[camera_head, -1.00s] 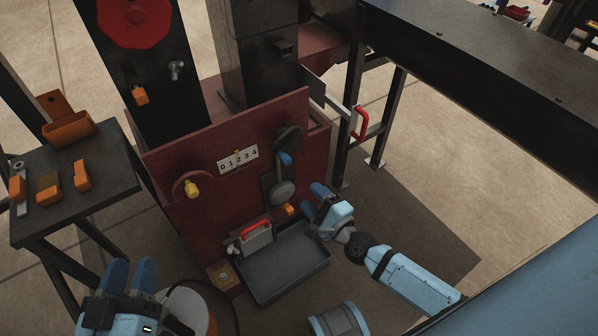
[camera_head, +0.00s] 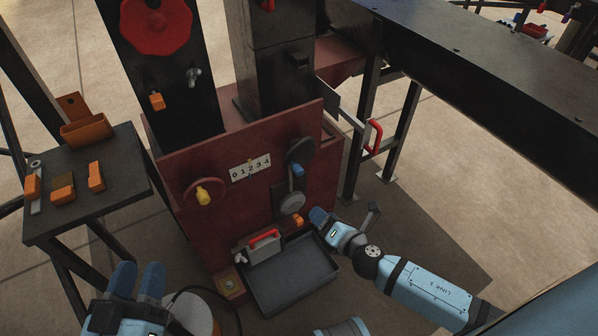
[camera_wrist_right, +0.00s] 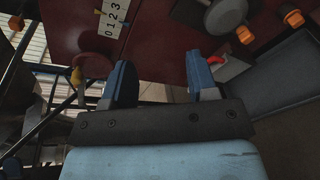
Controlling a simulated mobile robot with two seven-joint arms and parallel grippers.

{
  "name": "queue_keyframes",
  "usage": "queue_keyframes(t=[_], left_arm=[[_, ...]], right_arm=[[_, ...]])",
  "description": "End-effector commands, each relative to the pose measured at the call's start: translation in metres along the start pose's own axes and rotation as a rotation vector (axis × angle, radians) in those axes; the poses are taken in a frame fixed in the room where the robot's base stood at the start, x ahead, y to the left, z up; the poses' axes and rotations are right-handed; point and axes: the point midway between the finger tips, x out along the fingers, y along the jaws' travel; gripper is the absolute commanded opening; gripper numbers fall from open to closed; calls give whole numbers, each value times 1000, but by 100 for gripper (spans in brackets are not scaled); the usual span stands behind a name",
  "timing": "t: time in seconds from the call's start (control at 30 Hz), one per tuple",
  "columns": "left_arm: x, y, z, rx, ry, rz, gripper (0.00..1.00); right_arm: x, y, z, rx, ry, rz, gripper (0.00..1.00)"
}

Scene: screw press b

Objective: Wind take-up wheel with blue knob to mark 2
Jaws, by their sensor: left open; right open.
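The take-up wheel (camera_head: 300,150) is a dark disc on the right of the red press front. Its blue knob (camera_head: 298,170) hangs at its lower side. My right gripper (camera_head: 322,217) is open and empty, below and right of the wheel, apart from the knob. In the right wrist view its fingers (camera_wrist_right: 161,80) are spread, with the scale (camera_wrist_right: 113,14) beyond. My left gripper (camera_head: 137,276) is open and empty at lower left.
A second wheel with a yellow knob (camera_head: 203,196) is left of the scale. A grey disc (camera_head: 291,203) and orange piece (camera_head: 298,220) sit below the take-up wheel. A grey tray (camera_head: 295,299) lies below. A side table (camera_head: 120,185) holds orange parts.

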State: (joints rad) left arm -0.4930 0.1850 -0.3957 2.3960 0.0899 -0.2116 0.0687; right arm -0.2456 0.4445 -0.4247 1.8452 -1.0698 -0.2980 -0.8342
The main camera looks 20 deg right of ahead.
Motion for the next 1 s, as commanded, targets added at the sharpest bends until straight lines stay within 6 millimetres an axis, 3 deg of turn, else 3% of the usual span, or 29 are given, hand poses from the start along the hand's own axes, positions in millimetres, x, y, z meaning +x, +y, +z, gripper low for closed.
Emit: queue_keyframes(t=[0.1, 0.2, 0.33, 0.57, 1.0], left_arm=[[0, 0, -2, 0, 7, 2, 43], [1, 0, -2, 0, 10, 3, 43], [0, 0, -3, 1, 10, 4, 43], [0, 0, -2, 5, 8, 8, 43], [0, 3, -7, -3, 41, 18, 43]], right_arm=[[-1, 4, 12, -437, -78, 11, 53], [-2, 9, 20, -733, -140, 14, 53], [-3, 15, 26, -970, -196, 13, 53], [7, 19, 30, -1064, -222, 11, 53], [93, 29, 45, -1058, -221, 12, 53]])
